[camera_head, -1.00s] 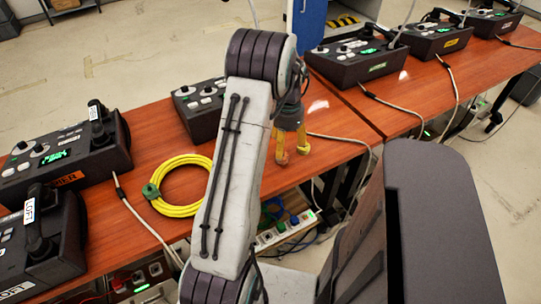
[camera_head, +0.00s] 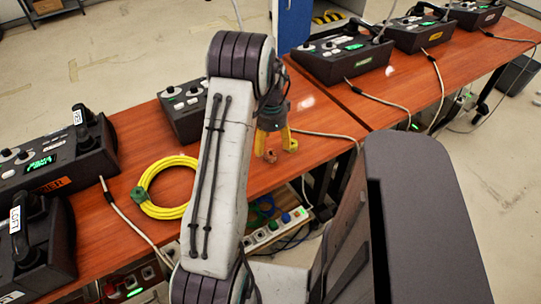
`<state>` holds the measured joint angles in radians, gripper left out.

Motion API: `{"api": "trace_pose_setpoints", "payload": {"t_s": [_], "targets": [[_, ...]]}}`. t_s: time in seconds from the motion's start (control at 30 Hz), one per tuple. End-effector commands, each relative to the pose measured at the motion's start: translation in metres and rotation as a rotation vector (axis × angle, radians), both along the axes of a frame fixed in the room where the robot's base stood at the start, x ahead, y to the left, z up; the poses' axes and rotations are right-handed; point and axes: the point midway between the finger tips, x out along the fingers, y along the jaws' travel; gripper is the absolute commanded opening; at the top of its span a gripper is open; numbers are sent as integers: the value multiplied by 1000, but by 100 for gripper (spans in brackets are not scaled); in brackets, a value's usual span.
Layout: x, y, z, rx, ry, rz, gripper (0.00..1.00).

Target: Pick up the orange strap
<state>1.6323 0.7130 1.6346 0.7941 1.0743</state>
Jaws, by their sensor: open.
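My gripper (camera_head: 276,148) has yellow fingers and hangs fingers-down over the front part of the red-brown table (camera_head: 325,122), right of my arm's upper link. Its fingers are spread apart. A small orange-brown thing (camera_head: 270,157) lies low by the left fingertip. It may be the orange strap, but it is too small and too covered to be sure. I cannot tell whether the finger touches it. Nothing is visibly held.
A yellow cable coil (camera_head: 150,207) with a green tie lies left of my arm. A pale cable runs behind my gripper. A power strip (camera_head: 272,232) sits below the table edge.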

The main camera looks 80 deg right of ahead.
Motion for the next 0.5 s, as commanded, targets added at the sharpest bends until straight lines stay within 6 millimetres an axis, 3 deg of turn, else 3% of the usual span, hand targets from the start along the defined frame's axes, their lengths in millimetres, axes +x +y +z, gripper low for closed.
{"api": "trace_pose_setpoints", "payload": {"t_s": [0.5], "targets": [[0, 3, -50, 1, 0, 2, 69]]}}
